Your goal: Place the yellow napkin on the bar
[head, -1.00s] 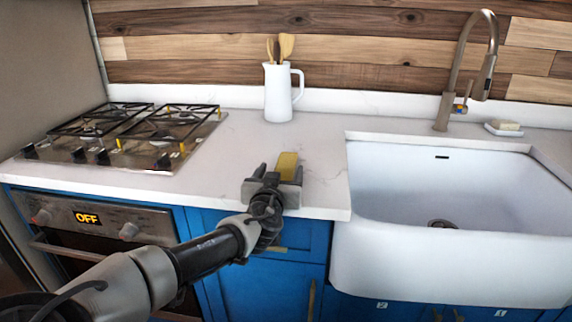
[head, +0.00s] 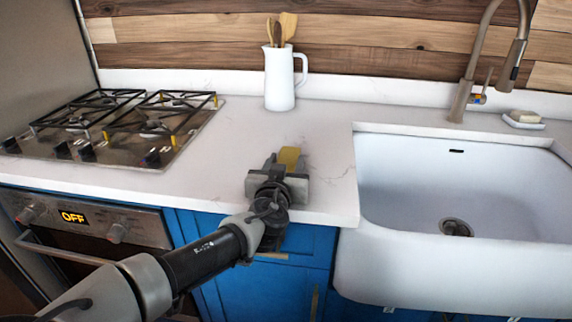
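The yellow napkin (head: 289,157) is a small folded yellow piece on the white counter (head: 225,150), left of the sink. My gripper (head: 284,164) is right at it, with its fingers pointing away from me on either side of the napkin's near part. The fingers look close to the cloth, but I cannot tell whether they press on it. The gripper body hides the napkin's near end. No separate bar can be made out in this view.
A white pitcher with wooden utensils (head: 279,80) stands behind the napkin. A gas stove (head: 115,130) is at left. A white sink (head: 440,200) with a tall faucet (head: 466,90) is at right. The counter between stove and napkin is clear.

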